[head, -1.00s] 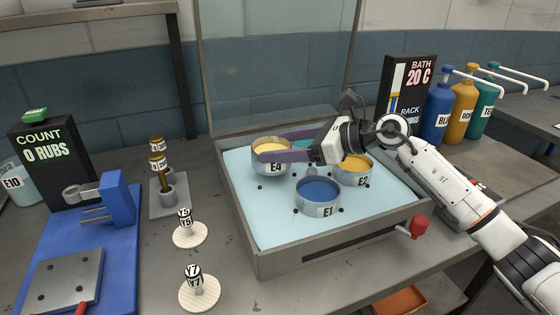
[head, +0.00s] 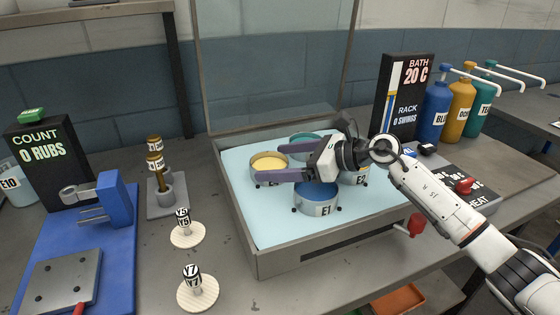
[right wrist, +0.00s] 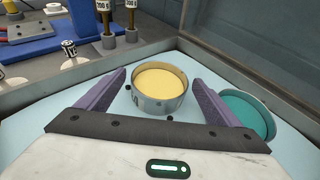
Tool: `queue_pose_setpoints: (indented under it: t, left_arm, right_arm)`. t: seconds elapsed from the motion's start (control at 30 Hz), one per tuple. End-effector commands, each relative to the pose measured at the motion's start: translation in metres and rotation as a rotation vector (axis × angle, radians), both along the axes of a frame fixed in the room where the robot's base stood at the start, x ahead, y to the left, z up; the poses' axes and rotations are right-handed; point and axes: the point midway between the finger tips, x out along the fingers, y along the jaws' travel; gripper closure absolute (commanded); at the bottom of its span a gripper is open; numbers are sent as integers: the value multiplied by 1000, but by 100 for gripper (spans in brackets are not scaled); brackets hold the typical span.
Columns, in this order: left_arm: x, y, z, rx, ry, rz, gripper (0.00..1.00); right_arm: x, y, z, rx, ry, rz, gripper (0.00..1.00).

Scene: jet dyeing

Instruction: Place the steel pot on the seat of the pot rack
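The steel pot labelled E4 (head: 269,163), holding yellow liquid, is upright at the left of the pale blue bath, low at its floor. It also shows in the right wrist view (right wrist: 160,101). Small dark pegs (right wrist: 170,118) stand close around its base, like those around the other pots; they appear to mark a rack seat. My right gripper (head: 272,162) is open, with one purple finger on each side of E4. In the right wrist view narrow gaps show between fingers and pot. The finger nearer the head camera hides part of E4's label. My left gripper is out of view.
Pots E1 (head: 318,196), E2 (head: 352,178) and a teal-filled pot (head: 305,143) stand near in the same bath. The grey tank rim (head: 330,250) surrounds them, with a clear panel behind. A sign (head: 405,95) reads 20 C, 0 swings.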

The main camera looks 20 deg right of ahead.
Motion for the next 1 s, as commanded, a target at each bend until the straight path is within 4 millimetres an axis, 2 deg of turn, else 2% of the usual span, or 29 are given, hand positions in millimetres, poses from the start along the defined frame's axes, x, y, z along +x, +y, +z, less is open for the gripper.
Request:
queue_pose_setpoints:
  t: [0.27,0.37,0.7,1.0]
  left_arm:
    - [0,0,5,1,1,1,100]
    - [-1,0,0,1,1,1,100]
    - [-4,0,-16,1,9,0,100]
    - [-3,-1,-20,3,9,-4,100]
  right_arm:
    - [0,0,5,0,0,0,14]
    - [-9,-12,5,-4,1,-2,14]
    - [-55,-60,29,-4,1,-2,14]
    - [-76,-82,43,-1,1,0,14]
